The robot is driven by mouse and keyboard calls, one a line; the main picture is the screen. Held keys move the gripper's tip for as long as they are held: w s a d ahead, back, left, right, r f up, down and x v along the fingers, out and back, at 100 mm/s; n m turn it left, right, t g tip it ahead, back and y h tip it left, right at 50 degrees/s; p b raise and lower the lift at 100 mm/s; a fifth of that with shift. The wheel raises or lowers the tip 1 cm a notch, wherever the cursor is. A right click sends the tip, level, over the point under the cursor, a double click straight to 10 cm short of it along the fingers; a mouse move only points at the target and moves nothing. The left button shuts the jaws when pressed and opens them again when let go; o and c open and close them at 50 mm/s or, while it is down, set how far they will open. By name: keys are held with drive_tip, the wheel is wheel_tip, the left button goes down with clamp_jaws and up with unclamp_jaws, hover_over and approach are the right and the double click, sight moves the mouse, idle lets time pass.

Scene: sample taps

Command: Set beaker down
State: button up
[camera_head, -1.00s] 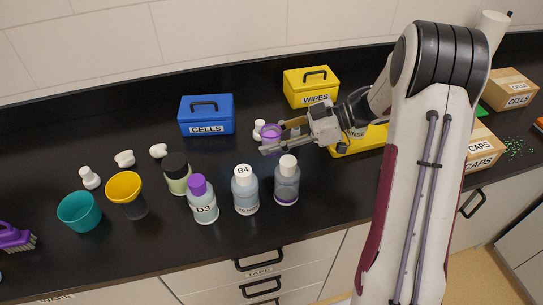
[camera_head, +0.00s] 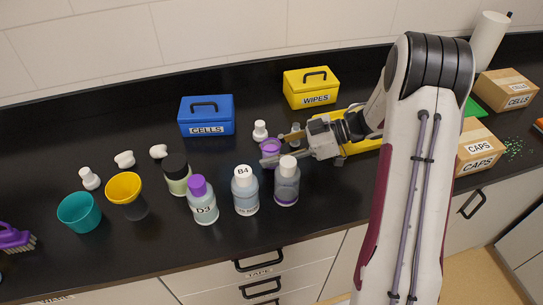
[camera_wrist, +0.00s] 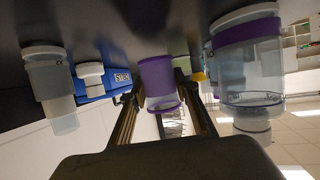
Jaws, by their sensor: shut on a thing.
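A purple beaker (camera_head: 270,150) is between the fingers of my gripper (camera_head: 276,149), which is shut on it. The beaker also shows in the wrist view (camera_wrist: 158,82), where the picture is upside down, with the dark counter at the top. There its base end is at or very near the counter; I cannot tell for sure whether it touches. The beaker looks about upright. One finger hides part of it in the head view.
A clear bottle with a purple base band (camera_head: 286,183) stands close in front of my gripper. The blue CELLS box (camera_head: 206,116) and yellow WIPES box (camera_head: 311,90) are at the back.

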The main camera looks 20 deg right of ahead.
drive_tip(key=shift+f, duration=0.8)
drive_tip(key=shift+f, duration=0.15)
drive_tip(key=o, duration=1.1)
drive_tip(key=shift+d+r, duration=0.15)
drive_tip(key=shift+r, duration=0.05)
drive_tip(key=v, duration=1.1)
drive_tip(key=shift+s+d+r, duration=0.15)
drive_tip(key=shift+d, duration=0.15)
